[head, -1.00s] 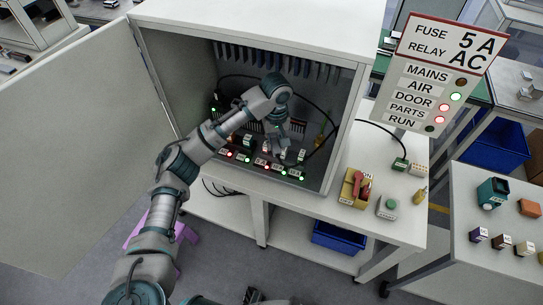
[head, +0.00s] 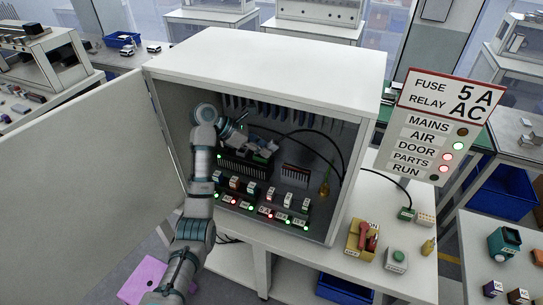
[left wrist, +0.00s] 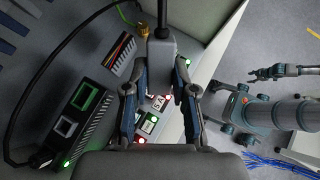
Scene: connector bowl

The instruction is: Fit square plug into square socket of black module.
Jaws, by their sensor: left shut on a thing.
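My left gripper (left wrist: 162,72) is shut on a grey plug (left wrist: 161,48) inside the cabinet. The plug sits between the fingertips, and its far end points toward the top of the left wrist view. The black module (left wrist: 72,115) is to the left in that view, apart from the plug. In the head view the left gripper (head: 262,152) is just above and right of the black module (head: 240,168). My right gripper (left wrist: 258,74) shows small at the right of the left wrist view, its finger opening unclear.
The cabinet (head: 270,60) has its door open at left. A row of relays with lit lamps (head: 268,213) lies along its front edge. A slotted block (head: 296,172) stands right of the module. A black cable (left wrist: 40,75) curves along the left of the wrist view.

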